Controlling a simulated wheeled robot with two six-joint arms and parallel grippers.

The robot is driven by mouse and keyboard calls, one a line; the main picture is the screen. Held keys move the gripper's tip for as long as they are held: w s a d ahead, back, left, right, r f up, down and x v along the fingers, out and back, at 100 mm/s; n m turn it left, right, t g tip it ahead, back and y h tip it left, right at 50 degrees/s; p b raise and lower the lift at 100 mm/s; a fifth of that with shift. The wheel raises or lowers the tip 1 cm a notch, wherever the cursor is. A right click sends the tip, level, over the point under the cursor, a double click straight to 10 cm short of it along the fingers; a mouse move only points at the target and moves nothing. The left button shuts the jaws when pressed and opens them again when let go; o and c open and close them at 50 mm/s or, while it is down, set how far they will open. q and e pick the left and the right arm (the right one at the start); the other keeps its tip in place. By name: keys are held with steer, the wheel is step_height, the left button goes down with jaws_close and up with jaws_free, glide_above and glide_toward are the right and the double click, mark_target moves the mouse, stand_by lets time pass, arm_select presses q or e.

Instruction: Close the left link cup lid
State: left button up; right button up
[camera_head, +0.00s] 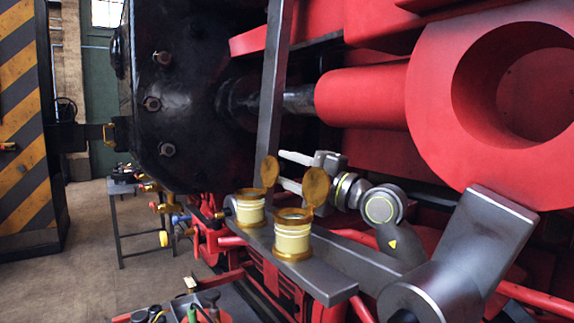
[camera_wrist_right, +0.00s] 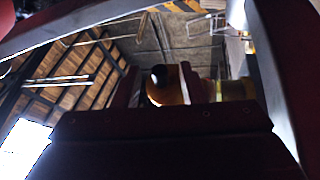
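Two brass cups stand on a grey bar in the head view: the left link cup (camera_head: 250,209) and a right cup (camera_head: 292,238). The left cup's lid (camera_head: 270,171) stands upright, open, at its right rim. The right cup's lid (camera_head: 316,187) is also open. My right gripper (camera_head: 283,170) reaches in from the right with its fingers apart, tips close to the left lid; contact cannot be told. In the right wrist view an orange-brass round piece (camera_wrist_right: 170,88) shows between the dark fingers, with brass (camera_wrist_right: 236,89) to its right. My left gripper is out of view.
A large red rod end (camera_head: 440,100) and a black cylinder (camera_head: 180,90) crowd the space above and behind. The grey bar (camera_head: 325,279) runs beneath the cups. A small table (camera_head: 140,185) stands at far left on open floor.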

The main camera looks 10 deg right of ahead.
steer(key=shift+w+a, duration=0.15)
steer(key=shift+w, duration=0.05)
jaws_close()
steer(key=shift+s+a+r+n+g+p, duration=0.1)
steer(key=shift+a+r+n+g+p, duration=0.1)
steer(key=shift+r+n+g+p, duration=0.4)
steer(key=shift+s+a+f+n+p, duration=0.15)
steer(key=shift+a+n+p, duration=0.15)
steer(key=shift+n, duration=0.6)
jaws_free()
